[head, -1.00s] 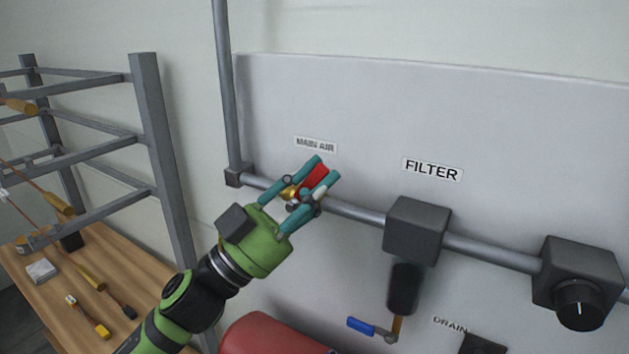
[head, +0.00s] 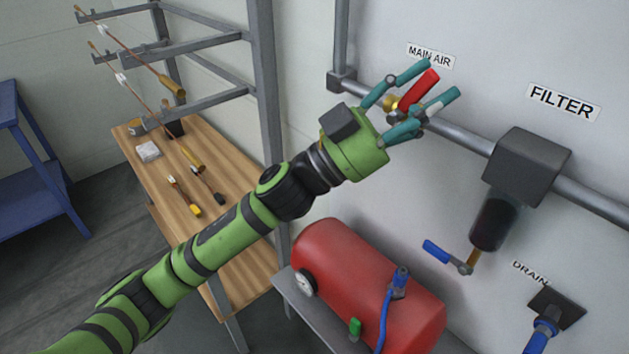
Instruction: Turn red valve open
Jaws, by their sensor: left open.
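The red valve handle (head: 418,91) sits on the grey air pipe under the MAIN AIR label (head: 431,55). A brass valve body (head: 390,104) shows at its lower left. The handle is tilted, rising to the upper right. My left gripper (head: 443,80) is open, with its teal fingers on either side of the red handle. I cannot tell whether a finger touches it. Part of the valve is hidden behind the fingers. My right gripper is not in view.
The grey pipe (head: 465,138) runs right to a dark filter block (head: 527,165). A blue-handled lever (head: 437,251) hangs below it. A wooden bench (head: 240,185) with tools and a grey rack post (head: 266,110) are to the left.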

